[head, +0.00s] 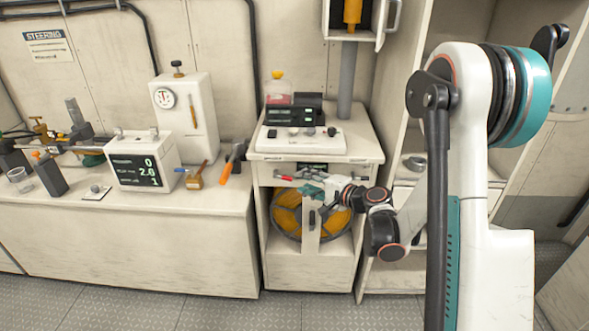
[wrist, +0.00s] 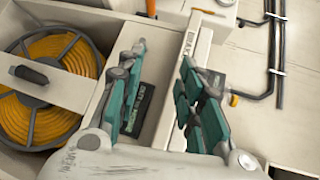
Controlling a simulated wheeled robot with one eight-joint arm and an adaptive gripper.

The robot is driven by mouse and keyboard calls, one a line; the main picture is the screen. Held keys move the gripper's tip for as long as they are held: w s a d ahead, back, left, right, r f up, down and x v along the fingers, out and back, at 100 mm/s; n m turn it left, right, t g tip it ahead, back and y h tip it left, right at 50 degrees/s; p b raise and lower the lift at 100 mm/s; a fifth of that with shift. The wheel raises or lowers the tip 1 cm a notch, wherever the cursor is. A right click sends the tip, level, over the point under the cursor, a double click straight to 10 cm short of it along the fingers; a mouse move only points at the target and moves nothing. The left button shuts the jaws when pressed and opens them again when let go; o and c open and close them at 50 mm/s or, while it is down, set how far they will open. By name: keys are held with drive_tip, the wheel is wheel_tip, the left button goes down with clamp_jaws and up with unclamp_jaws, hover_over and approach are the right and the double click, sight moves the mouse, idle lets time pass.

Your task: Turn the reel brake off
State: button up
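The hose reel (head: 287,216), wound with yellow-orange hose, sits in the open lower bay of the white cabinet; it also shows at the left of the wrist view (wrist: 42,125). A white bar crosses its front and carries a dark handle (wrist: 30,75). The panel above the reel has partly hidden lettering ending in "AK" (wrist: 190,43) and a dark display (wrist: 139,106). My gripper (head: 308,184) is at this panel; in the wrist view its teal fingers (wrist: 162,60) are spread, with no object seen between them. I cannot clearly pick out the brake control or its setting.
A small red part (head: 284,178) shows left of my gripper on the cabinet front. A control box (head: 300,138) stands on the cabinet top. The counter (head: 130,218) at left holds several instruments and tools. The floor (head: 130,308) in front is clear.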

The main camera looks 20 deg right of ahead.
drive_tip(key=s+a+r+n+g+h+p, duration=0.1)
drive_tip(key=s+a+r+n+g+p, duration=0.2)
drive_tip(key=s+a+r+n, duration=0.2)
drive_tip(key=shift+s+a+r+h, duration=0.3)
drive_tip(key=shift+s+a+r, duration=0.4)
drive_tip(key=shift+s+r, duration=1.75)
drive_tip(key=shift+w+r, duration=0.6)
